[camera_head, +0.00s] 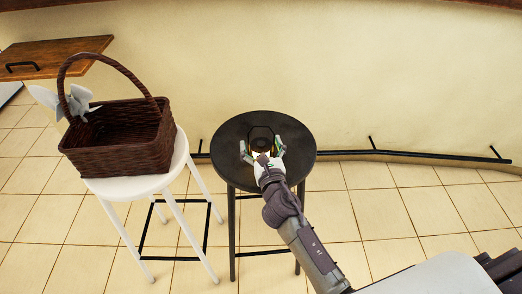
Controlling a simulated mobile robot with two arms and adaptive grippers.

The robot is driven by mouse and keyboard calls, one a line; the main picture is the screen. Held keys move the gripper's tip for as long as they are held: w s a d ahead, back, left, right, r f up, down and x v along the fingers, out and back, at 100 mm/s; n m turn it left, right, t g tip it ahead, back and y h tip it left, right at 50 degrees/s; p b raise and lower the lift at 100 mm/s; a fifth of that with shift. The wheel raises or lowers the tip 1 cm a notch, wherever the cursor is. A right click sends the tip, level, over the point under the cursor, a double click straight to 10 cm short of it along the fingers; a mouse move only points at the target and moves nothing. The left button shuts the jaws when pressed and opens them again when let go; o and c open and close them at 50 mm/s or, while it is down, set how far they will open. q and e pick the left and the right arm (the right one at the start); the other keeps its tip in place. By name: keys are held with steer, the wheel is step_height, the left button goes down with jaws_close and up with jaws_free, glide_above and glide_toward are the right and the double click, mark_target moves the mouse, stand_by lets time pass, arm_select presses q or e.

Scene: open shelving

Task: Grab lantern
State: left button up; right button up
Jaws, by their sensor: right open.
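A small dark lantern (261,132) with a rounded outline stands on the round black stool (230,137). My right gripper (262,147) is over the stool top. Its two fingers are spread apart, one to the left and one to the right of the lantern. The gripper's palm and wrist hide the near part of the lantern. I cannot tell whether the fingers touch it. My left gripper does not show.
A white stool (130,186) to the left bears a brown wicker basket (120,150) with a tall handle. A pale propeller-like thing (75,102) is behind the basket. A wooden surface (50,57) is at far left. Tiled floor on the right is clear.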

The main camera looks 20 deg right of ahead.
steer(key=c, duration=1.3)
steer(key=shift+r, duration=0.1)
steer(key=shift+c, duration=0.9)
steer(key=shift+r, duration=0.1)
